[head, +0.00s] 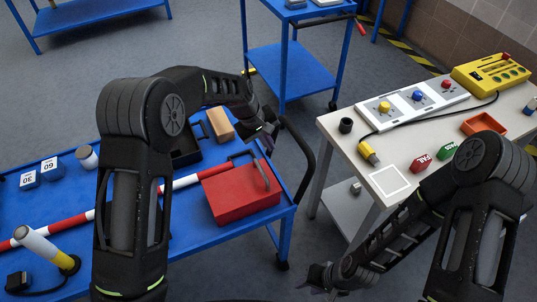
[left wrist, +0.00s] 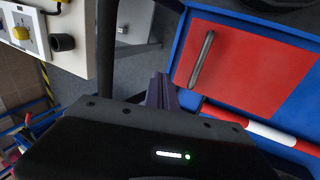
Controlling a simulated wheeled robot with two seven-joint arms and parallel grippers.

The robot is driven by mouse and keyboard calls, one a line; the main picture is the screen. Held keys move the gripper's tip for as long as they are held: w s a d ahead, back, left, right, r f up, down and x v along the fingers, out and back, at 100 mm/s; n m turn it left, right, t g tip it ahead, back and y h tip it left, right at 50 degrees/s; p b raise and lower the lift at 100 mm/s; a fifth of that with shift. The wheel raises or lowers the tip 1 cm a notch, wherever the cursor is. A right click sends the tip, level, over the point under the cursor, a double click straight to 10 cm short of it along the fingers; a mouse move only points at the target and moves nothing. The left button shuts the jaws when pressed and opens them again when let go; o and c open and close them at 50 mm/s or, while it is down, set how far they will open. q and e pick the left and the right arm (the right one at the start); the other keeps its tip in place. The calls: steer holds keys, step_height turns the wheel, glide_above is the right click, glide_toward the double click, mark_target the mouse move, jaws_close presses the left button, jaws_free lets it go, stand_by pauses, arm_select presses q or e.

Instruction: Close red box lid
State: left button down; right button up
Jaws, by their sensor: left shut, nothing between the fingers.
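The red box (head: 238,200) sits on the right end of the blue cart top. A dark bar handle (head: 262,174) stands on its red top face. The top looks flat and I see no open gap, though part of its far edge lies near my arm. In the left wrist view the red top (left wrist: 250,65) and its handle (left wrist: 201,60) show to the right of my fingers. My left gripper (head: 270,142) is shut and empty, above and beyond the box's far right side, apart from it. My right gripper (head: 322,277) hangs low at the bottom, away from the box; its jaw opening is unclear.
A red-and-white bar (head: 185,182) lies along the cart (head: 45,205). A wooden block (head: 220,124) and black bin (head: 187,155) are behind the box. A dark cart push handle (head: 300,150) rises near my left gripper. A pale table (head: 345,150) with buttons stands right, across a floor gap.

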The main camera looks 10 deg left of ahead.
arm_select(q)
step_height(320, 180, up, 5)
steer(key=shift+r, duration=0.1)
stand_by(0.6)
